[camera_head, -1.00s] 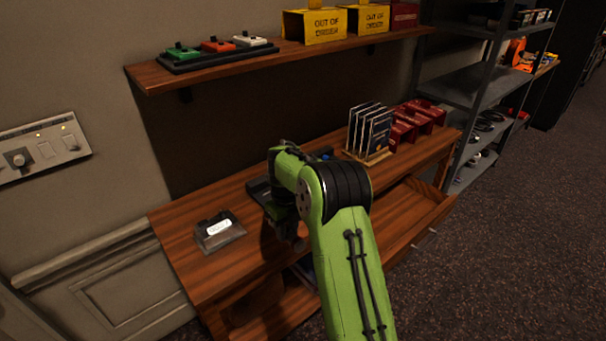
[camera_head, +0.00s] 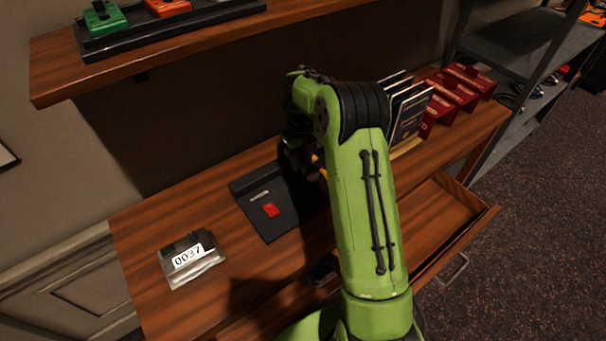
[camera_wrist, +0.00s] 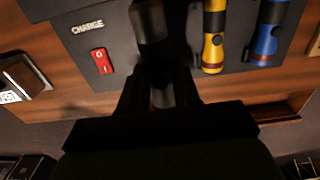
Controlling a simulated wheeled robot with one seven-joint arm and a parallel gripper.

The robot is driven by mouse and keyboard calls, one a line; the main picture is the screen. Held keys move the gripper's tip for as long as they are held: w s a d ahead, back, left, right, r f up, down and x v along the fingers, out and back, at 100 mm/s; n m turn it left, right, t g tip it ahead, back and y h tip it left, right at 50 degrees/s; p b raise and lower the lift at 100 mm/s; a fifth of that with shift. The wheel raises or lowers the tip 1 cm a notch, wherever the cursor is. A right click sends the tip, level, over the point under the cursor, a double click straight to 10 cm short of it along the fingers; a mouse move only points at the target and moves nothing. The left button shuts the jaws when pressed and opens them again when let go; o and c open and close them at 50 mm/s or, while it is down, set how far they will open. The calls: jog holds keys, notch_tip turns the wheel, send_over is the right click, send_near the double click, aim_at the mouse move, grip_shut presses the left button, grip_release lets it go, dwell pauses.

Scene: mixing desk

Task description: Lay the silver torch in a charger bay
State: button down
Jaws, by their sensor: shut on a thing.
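My gripper (camera_wrist: 160,88) is shut on the silver torch (camera_wrist: 152,35), which looks dark in shadow in the wrist view. The torch is over the black charger (camera_wrist: 118,18), between its red switch (camera_wrist: 102,61) and a yellow torch (camera_wrist: 213,38). A blue torch (camera_wrist: 268,36) lies beyond the yellow one on the charger. I cannot tell whether the held torch touches a bay. In the head view the charger (camera_head: 290,225) is on the desk, and my arm hides its right part and most of my gripper (camera_head: 300,160).
A clear holder numbered 0037 (camera_head: 190,260) sits left of the charger. Upright booklets (camera_head: 408,112) and red stands (camera_head: 460,90) are to the right. A drawer (camera_head: 445,225) stands open at the front. A shelf (camera_head: 60,75) overhangs the back.

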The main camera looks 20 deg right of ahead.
aim_at(301, 188)
jog(key=f, duration=0.4)
jog(key=f+b, duration=0.1)
jog(key=f, duration=0.4)
jog(key=shift+s+a, duration=0.1)
jog(key=shift+s, duration=0.1)
jog(key=c, duration=0.8)
grip_release()
jog(key=shift+r, duration=0.1)
